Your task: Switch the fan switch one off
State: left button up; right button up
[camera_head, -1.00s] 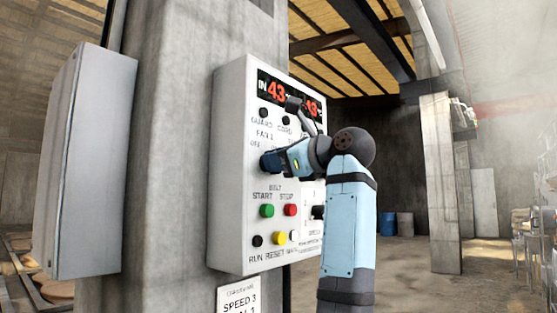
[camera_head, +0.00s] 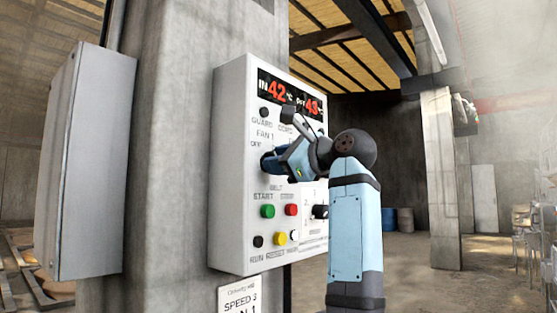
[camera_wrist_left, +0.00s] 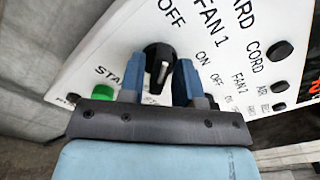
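The fan switch one is a black rotary knob (camera_wrist_left: 158,60) with a white mark, on the white control panel (camera_head: 230,180) under the "FAN 1" label. In the wrist view, "OFF" and "ON" are printed on two sides of it. My left gripper (camera_wrist_left: 160,85) is at the panel, with one blue finger on each side of the knob. A gap shows between the fingers and the knob, so it looks open around it. In the head view my left gripper (camera_head: 272,162) hides the knob. My right gripper is not in view.
Below are a green button (camera_head: 267,211), a red button (camera_head: 291,210) and a yellow button (camera_head: 280,238). A black knob (camera_head: 319,212) sits at the lower right. A grey box (camera_head: 90,165) is on the pillar's left. Open floor lies to the right.

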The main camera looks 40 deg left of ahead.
pick_arm(q)
jog(key=shift+o, duration=0.4)
jog(key=shift+d, duration=0.1)
jog(key=s+d+p, duration=0.1)
jog(key=d, duration=1.2)
jog(key=shift+d, duration=0.3)
